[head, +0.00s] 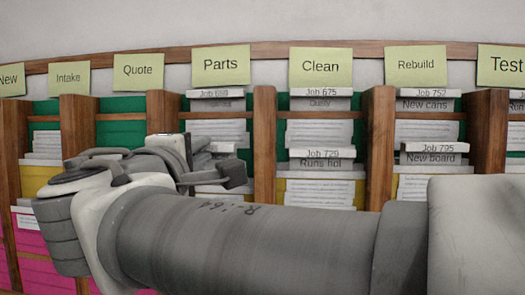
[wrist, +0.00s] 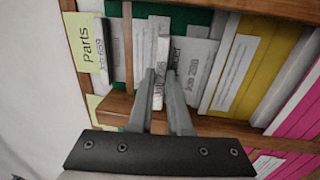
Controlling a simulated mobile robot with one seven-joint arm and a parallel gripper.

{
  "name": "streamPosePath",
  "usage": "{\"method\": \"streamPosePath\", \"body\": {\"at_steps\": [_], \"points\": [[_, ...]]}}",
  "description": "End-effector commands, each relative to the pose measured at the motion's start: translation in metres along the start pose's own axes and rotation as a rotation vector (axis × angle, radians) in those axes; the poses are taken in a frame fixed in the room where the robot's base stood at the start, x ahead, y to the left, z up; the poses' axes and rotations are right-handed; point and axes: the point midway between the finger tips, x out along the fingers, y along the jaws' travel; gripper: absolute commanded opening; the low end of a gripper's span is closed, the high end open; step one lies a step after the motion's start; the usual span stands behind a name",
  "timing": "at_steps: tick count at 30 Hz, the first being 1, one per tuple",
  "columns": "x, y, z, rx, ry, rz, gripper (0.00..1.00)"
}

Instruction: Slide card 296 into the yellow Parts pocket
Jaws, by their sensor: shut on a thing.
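My gripper (wrist: 161,73) is shut on a pale card (wrist: 198,66) in the Parts column. Its face reads something like "Job 296", partly covered by the fingers. In the wrist view the card stands between the green pocket (wrist: 116,65) and the yellow Parts pocket (wrist: 241,62), with its lower end close to the yellow pocket's top edge. I cannot tell whether that end is in front of or behind the edge. In the head view my gripper (head: 236,178) is below the Parts label (head: 221,66), and my arm hides much of the column.
Wooden dividers (head: 264,145) flank the column. To the right, the Clean column holds Job 675 (head: 320,92) and Job 729 (head: 321,154), and the Rebuild column holds Job 752 and Job 795. Pink pockets lie lowest.

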Motion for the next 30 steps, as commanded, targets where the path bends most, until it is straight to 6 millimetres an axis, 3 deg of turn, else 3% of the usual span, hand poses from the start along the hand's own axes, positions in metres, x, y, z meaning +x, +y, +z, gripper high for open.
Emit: {"method": "streamPosePath", "body": {"at_steps": [30], "points": [[-0.004,-0.031,0.000,0.001,0.000,0.000,0.00]]}}
